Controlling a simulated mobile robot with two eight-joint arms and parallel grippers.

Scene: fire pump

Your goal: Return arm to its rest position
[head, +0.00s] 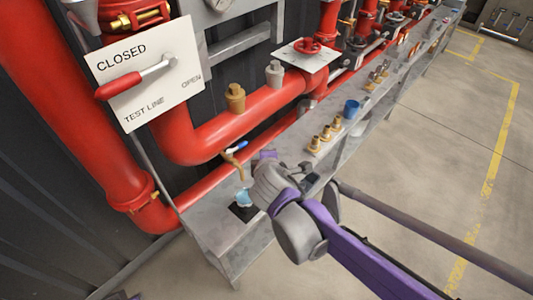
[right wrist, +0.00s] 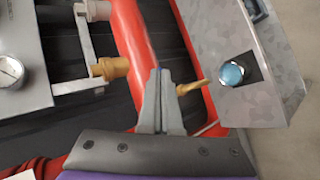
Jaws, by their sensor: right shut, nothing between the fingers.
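My right arm comes in from the right in the head view. Its grey and purple gripper (head: 266,156) is over the metal bench, close to the red pipe and the brass tap (head: 232,158). In the right wrist view the two grey fingers (right wrist: 160,75) are together and hold nothing. They appear in front of the red pipe, beside the brass spout (right wrist: 192,87); whether they touch the tap is unclear. My left gripper is not in view.
A cup of blue liquid (head: 244,198) stands on a black pad on the bench (head: 205,215). Brass fittings (head: 325,135) and a blue cup (head: 351,108) stand farther along. A red-handled lever (head: 120,86) is on the test line sign. Open floor (head: 440,150) lies right.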

